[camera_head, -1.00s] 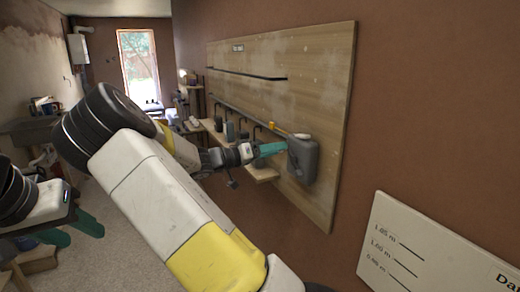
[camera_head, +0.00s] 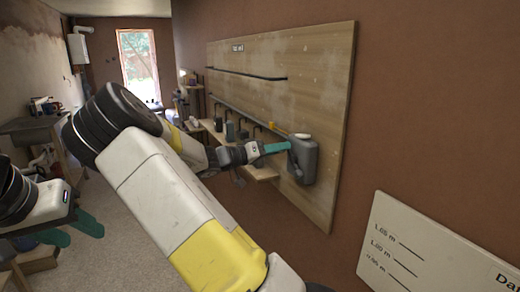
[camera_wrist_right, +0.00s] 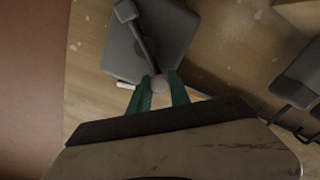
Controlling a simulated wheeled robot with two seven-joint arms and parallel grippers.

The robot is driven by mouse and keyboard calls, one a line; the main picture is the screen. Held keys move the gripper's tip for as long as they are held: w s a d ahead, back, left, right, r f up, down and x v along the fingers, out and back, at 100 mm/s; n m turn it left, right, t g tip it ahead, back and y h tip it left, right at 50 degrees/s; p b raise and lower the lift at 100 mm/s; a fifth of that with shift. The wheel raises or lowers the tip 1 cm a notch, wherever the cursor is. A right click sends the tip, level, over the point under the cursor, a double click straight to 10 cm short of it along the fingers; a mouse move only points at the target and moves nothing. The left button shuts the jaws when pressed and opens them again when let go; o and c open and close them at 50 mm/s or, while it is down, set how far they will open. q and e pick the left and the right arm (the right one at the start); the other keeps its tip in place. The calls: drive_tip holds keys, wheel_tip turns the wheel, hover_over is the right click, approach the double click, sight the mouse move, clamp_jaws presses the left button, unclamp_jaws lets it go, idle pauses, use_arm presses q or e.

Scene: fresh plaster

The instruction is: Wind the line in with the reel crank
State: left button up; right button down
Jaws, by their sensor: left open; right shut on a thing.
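The reel (camera_head: 305,160) is a grey box mounted on the wooden wall board (camera_head: 335,90); it also fills the top of the right wrist view (camera_wrist_right: 172,35). Its dark crank arm (camera_wrist_right: 138,35) runs from a block at the upper left down to a pale round knob (camera_wrist_right: 160,84). My right gripper (camera_head: 287,147) has its teal fingers shut on that knob, one on each side. In the head view the knob is hidden by the fingers. My left gripper (camera_head: 80,232) is open and empty at the lower left, far from the reel. The line itself cannot be made out.
A wooden shelf (camera_head: 262,173) with several dark items and hooks is beside the reel. A white marked panel (camera_head: 440,245) is on the wall at the lower right. A sink bench (camera_head: 35,125) stands at the left. The floor (camera_head: 115,215) between is clear.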

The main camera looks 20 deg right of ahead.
sight(292, 171)
drive_tip(key=f+n, duration=0.1)
drive_tip(key=n, duration=0.1)
drive_tip(key=f+n, duration=0.1)
drive_tip(key=n, duration=0.2)
drive_tip(key=w+f+n, duration=0.1)
drive_tip(key=n, duration=0.2)
drive_tip(key=shift+w+f, duration=0.1)
drive_tip(key=shift+f, duration=0.05)
drive_tip(key=n, duration=0.1)
drive_tip(key=f+n, duration=0.1)
drive_tip(key=n, duration=0.1)
drive_tip(key=shift+f+n, duration=0.3)
drive_tip(key=n, duration=0.1)
drive_tip(key=f+n, duration=0.1)
drive_tip(key=n, duration=0.1)
drive_tip(key=s+n, duration=0.1)
drive_tip(key=shift+f+n, duration=0.3)
drive_tip(key=shift+f, duration=0.05)
drive_tip(key=n, duration=0.1)
drive_tip(key=s+n, duration=0.1)
drive_tip(key=shift+f+n, duration=0.3)
drive_tip(key=shift+f, duration=0.05)
drive_tip(key=shift+s+f+n, duration=0.2)
drive_tip(key=shift+s+n, duration=0.1)
drive_tip(key=shift+n, duration=0.55)
drive_tip(key=shift+s+f+n, duration=0.15)
drive_tip(key=shift+s+n, duration=0.15)
drive_tip(key=shift+n, duration=0.55)
drive_tip(key=c, duration=1.2)
unclamp_jaws()
